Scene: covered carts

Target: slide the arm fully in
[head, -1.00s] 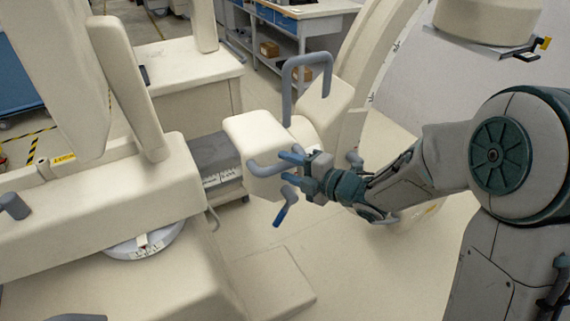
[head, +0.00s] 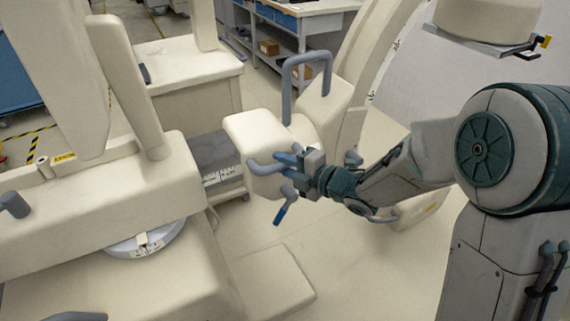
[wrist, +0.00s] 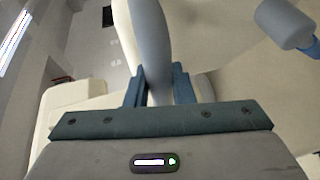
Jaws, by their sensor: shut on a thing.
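The arm's cream end block (head: 262,140) stands out from the cream machine body, joined to it by a grey slide section (head: 215,157) with a white scale on its side. A grey bar handle (head: 262,168) sticks out from the front of the block. My gripper (head: 288,163) is at this handle, its blue fingers on either side of it. In the wrist view, the pale handle (wrist: 145,45) passes between the two blue fingers (wrist: 158,88), which are shut on it. The exact contact is partly hidden.
A tall grey loop handle (head: 306,80) rises behind the block. A large curved cream C-shaped frame (head: 380,50) stands behind it. A blue-tipped lever (head: 281,212) hangs below my gripper. A flat cream base (head: 272,282) lies on the floor, with open floor to its right.

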